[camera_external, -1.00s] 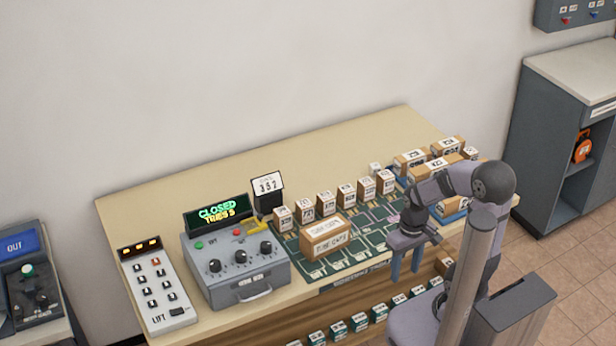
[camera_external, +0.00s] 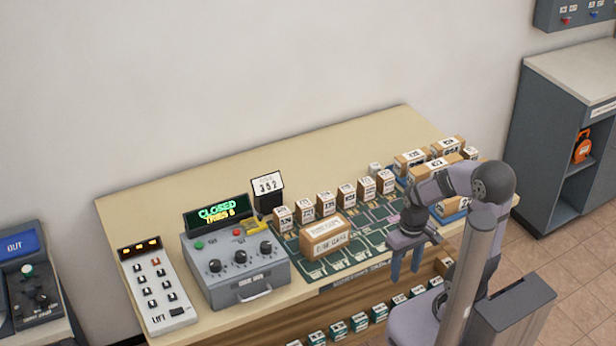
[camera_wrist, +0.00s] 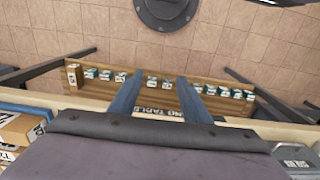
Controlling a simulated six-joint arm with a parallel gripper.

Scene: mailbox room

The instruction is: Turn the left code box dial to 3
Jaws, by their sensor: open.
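The grey code box (camera_external: 237,272) stands on the left part of the table with three black dials on its sloped face. Its left dial (camera_external: 214,266) is at the left of the row; its setting is too small to read. A display (camera_external: 217,213) above the box reads CLOSED and a line about tries. A small card (camera_external: 267,186) behind the box reads 352. My gripper (camera_external: 405,270) is open and empty at the table's front edge, well to the right of the box. In the wrist view my two blue fingers (camera_wrist: 158,98) point down, apart, with nothing between them.
A keypad marked LIFT (camera_external: 161,288) stands left of the box. A brown carton (camera_external: 325,238) and several small boxes stand on the green mat (camera_external: 362,240). Blue trays with parcels (camera_external: 447,190) are at the right. A shelf of small items (camera_wrist: 150,85) runs below the front edge.

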